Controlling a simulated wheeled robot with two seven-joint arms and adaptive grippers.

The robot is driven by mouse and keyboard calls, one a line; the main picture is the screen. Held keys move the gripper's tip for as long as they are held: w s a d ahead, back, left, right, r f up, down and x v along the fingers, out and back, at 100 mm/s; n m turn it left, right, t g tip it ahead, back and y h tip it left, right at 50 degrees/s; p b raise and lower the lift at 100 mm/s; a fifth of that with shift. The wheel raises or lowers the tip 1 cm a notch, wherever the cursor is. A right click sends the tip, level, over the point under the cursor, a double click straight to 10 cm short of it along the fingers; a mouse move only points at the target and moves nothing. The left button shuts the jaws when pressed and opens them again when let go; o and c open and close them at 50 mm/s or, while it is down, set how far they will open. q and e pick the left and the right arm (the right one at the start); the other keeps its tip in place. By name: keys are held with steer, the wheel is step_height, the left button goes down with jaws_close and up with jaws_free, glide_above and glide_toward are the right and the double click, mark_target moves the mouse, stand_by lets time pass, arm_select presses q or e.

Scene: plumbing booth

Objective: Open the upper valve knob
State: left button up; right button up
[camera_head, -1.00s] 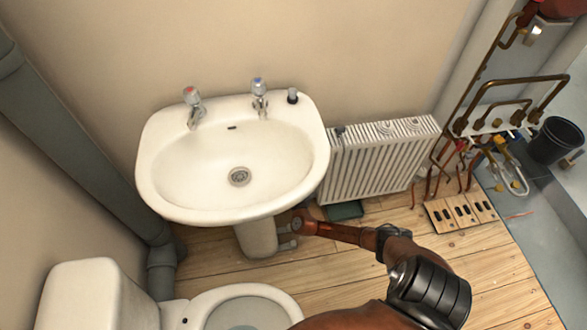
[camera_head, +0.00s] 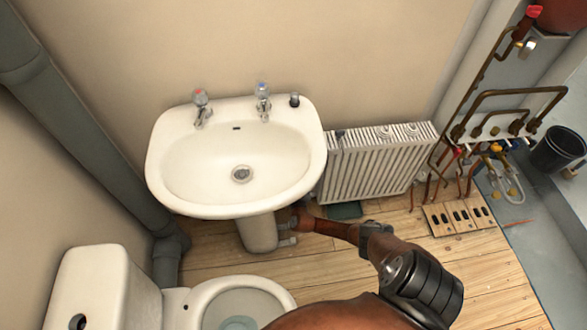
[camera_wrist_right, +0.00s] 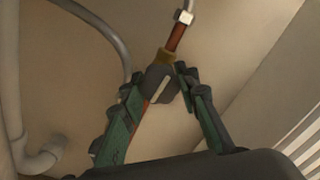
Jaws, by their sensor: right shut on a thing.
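A dark grey valve knob (camera_wrist_right: 162,84) with a pale bar across it shows in the right wrist view. It sits at the end of a copper pipe with a brass collar (camera_wrist_right: 166,57). My right gripper (camera_wrist_right: 162,92) has its green-and-black fingers on both sides of the knob and is shut on it. In the head view my right arm reaches under the basin's right side, and its gripper is hidden there. Whether this is the upper of two knobs cannot be told. My left gripper is out of view.
The white basin (camera_head: 315,160) overhangs the arm's end, with its pedestal (camera_head: 257,232) at the left. A radiator (camera_head: 375,170) stands close on the right. A toilet (camera_head: 105,295) is at lower left. A grey hose (camera_wrist_right: 112,40) curves beside the knob.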

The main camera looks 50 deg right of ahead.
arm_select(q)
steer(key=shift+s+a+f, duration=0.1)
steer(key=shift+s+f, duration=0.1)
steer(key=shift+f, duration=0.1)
arm_select(e)
steer(key=shift+f+n, duration=0.15)
steer(key=shift+n, duration=0.15)
steer(key=shift+s, duration=0.1)
steer(key=o, duration=1.2)
steer(key=shift+c, duration=0.2)
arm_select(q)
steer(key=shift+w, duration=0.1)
arm_select(e)
steer(key=shift+a, duration=0.1)
steer(key=v, duration=1.2)
